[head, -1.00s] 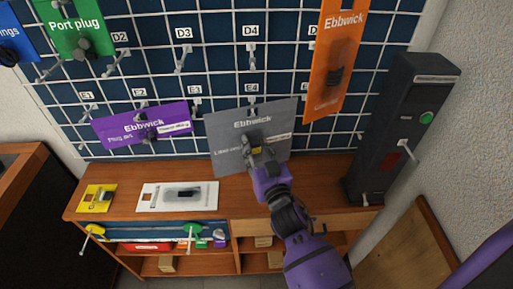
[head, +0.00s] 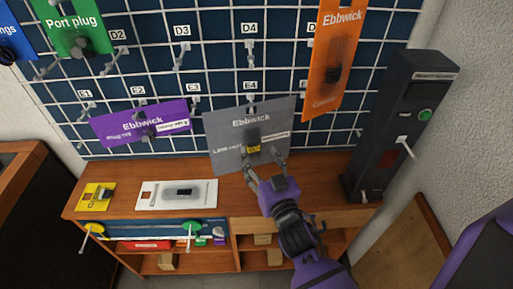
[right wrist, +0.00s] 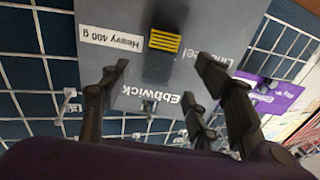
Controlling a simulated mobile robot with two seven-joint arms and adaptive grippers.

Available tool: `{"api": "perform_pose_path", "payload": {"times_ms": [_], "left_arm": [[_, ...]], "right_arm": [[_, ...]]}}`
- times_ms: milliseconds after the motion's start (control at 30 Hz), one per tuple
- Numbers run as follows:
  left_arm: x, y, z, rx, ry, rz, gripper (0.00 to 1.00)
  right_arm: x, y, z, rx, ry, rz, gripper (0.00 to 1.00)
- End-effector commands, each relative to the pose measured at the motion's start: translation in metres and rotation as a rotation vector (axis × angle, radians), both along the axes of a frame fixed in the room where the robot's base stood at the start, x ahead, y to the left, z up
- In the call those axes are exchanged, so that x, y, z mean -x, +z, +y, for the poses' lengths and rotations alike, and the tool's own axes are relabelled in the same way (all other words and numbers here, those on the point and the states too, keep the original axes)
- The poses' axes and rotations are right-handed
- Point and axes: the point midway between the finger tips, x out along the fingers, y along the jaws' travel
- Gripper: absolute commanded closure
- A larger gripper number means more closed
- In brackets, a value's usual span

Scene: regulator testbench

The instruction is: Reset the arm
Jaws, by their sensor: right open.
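My right gripper (head: 266,170) is open and empty in the head view, just in front of the lower part of a grey Ebbwick card (head: 226,140). The card hangs at hook E4 on the wire grid and bears a dark part with a yellow piece. A white label there reads "Heavy 400 g". My left gripper is not in view.
A purple card (head: 115,130) hangs left of the grey one, an orange card (head: 335,55) above right. A dark post with a green button (head: 425,114) stands at the right. The wooden bench (head: 225,186) holds a yellow card (head: 95,195) and a white card (head: 150,192).

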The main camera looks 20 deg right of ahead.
Motion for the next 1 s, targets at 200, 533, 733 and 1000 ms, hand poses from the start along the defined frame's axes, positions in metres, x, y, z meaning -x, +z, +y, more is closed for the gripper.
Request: {"api": "perform_pose_path", "payload": {"times_ms": [200,533,733,1000], "left_arm": [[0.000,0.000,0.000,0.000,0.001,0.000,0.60],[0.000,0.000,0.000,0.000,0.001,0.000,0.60],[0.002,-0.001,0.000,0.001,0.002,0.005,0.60],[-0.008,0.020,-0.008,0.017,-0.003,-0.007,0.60]], "right_arm": [[0.046,0.000,0.000,-0.002,-0.001,0.000,0.43],[0.070,0.002,0.001,-0.001,0.000,-0.004,0.43],[0.070,-0.014,-0.001,0.040,-0.013,0.052,0.43],[0.175,-0.143,-0.004,0.057,0.029,0.504,0.43]]}}
